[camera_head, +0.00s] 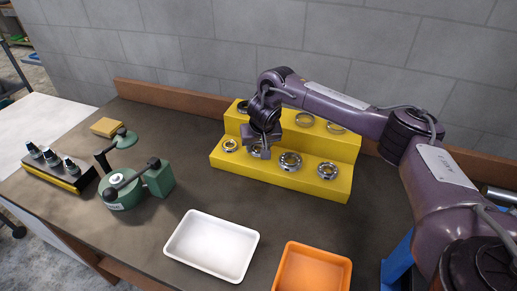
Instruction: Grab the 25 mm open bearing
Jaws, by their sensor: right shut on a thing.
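A yellow two-step rack (235,160) carries several ring-shaped bearings. My right gripper (260,150) reaches down to the lower step and is shut on a bearing (256,153), the second from the left. The gripper's fingers partly hide this bearing. It is at or close to the step; I cannot tell whether it touches. No size mark is readable, so I cannot tell by sight which bearing is the 25 mm open one. My left gripper is not in view.
Other bearings sit on the lower step: a small one (230,145) at left, larger ones (290,161) and (327,170) at right. A white tray (212,246) and an orange tray (312,268) are in front. A green tool (124,190) stands left.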

